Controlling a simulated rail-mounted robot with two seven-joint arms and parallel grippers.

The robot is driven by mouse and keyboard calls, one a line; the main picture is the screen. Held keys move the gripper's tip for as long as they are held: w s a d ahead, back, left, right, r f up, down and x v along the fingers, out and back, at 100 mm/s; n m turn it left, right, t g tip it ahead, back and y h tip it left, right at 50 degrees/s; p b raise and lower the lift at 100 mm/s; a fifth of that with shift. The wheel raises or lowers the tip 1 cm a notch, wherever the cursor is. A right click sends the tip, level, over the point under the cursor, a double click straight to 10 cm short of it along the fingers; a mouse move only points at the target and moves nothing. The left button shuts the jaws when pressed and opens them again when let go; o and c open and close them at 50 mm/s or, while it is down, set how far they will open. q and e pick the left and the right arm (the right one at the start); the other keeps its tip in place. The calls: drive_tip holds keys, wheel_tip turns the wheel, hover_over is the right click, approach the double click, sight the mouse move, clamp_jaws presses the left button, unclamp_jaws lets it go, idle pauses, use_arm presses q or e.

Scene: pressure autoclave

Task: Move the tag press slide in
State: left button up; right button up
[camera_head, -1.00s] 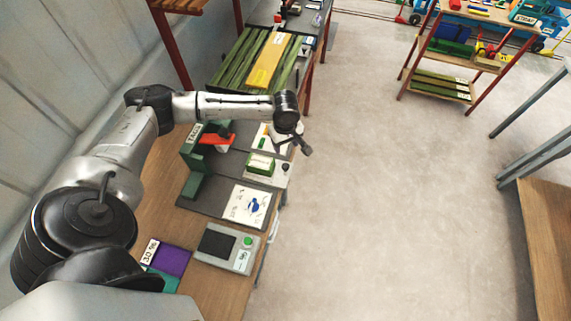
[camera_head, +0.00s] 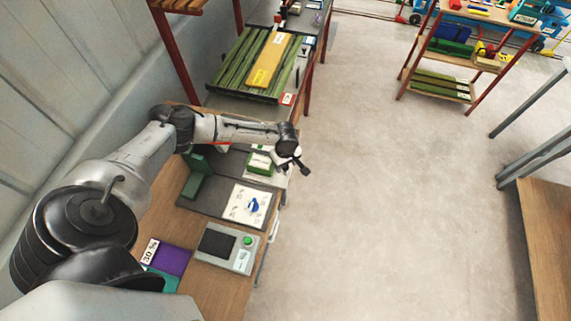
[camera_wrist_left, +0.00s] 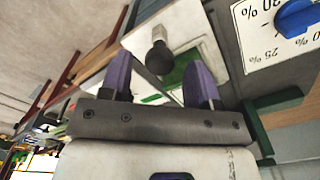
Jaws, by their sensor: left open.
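The tag press has a green upright frame (camera_head: 196,172) on a dark base in the head view. Its pale slide carries a green block (camera_head: 260,164) and sits partly under my left forearm. My left gripper (camera_head: 301,163) is at the slide's outer end, over the table's right edge. In the left wrist view, the slide's white plate (camera_wrist_left: 178,24) bears a round black knob (camera_wrist_left: 160,58). The knob appears between the open purple fingers (camera_wrist_left: 160,82); I cannot tell whether they touch it. My right gripper is not in view.
A white dial card (camera_head: 246,204) with a blue knob lies on the press base. A grey device (camera_head: 228,248) with a green button and a purple pad (camera_head: 172,261) are nearer. A rack of green strips (camera_head: 243,68) stands beyond. The floor (camera_head: 390,190) to the right is clear.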

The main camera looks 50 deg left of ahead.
use_arm(q)
drive_tip(key=shift+f, duration=0.5)
drive_tip(key=shift+c, duration=0.2)
clamp_jaws()
